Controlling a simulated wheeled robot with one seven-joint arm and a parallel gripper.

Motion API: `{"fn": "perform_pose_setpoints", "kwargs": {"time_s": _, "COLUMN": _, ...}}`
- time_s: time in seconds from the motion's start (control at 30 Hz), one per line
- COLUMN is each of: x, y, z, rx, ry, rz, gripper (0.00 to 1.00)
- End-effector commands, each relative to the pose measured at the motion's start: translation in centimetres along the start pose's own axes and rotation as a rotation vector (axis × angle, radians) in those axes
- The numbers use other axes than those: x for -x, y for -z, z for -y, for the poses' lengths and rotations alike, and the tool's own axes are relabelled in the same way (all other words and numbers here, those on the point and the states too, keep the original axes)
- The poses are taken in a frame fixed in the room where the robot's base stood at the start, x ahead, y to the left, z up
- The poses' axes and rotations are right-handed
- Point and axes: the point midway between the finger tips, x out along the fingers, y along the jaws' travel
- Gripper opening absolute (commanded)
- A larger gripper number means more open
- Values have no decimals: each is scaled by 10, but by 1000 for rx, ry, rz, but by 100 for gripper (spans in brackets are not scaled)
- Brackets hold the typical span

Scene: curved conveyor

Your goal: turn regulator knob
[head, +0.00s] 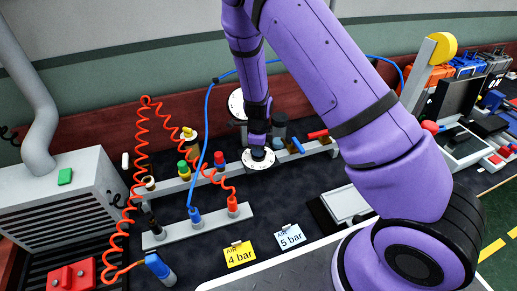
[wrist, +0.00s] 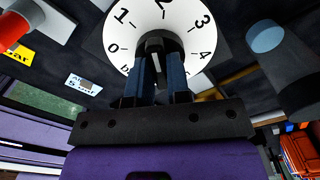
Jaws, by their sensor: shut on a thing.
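The regulator has a white round dial (wrist: 118,30) with numbers that include 0, 1, 2, 3 and 4. It also shows in the head view (head: 258,162) on the grey rail. A dark regulator knob (wrist: 154,43) stands at the dial's centre. My gripper (wrist: 160,62) is shut on the knob, with its blue-grey fingers on either side of it. In the head view my gripper (head: 257,148) reaches down onto the dial. The fingers cover part of the dial, and I cannot tell which number the knob points to.
A yellow "4 bar" card (head: 240,255) and a pale "5 bar" card (head: 290,239) lie in front. A coiled orange hose (head: 128,205) and a blue hose (head: 208,125) run to fittings at the left. A cylindrical fitting (wrist: 275,50) stands close beside the dial.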

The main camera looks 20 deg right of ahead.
Motion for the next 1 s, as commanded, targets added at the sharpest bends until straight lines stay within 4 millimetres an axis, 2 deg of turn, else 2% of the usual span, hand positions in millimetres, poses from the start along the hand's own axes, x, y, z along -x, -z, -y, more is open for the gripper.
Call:
{"fn": "perform_pose_setpoints", "kwargs": {"time_s": 0.4, "x": 0, "y": 0, "z": 0, "rx": -224, "ry": 1, "rz": 1, "gripper": 0}}
{"fn": "perform_pose_setpoints", "kwargs": {"time_s": 1.0, "x": 0, "y": -1, "z": 0, "rx": -267, "ry": 1, "rz": 1, "gripper": 0}}
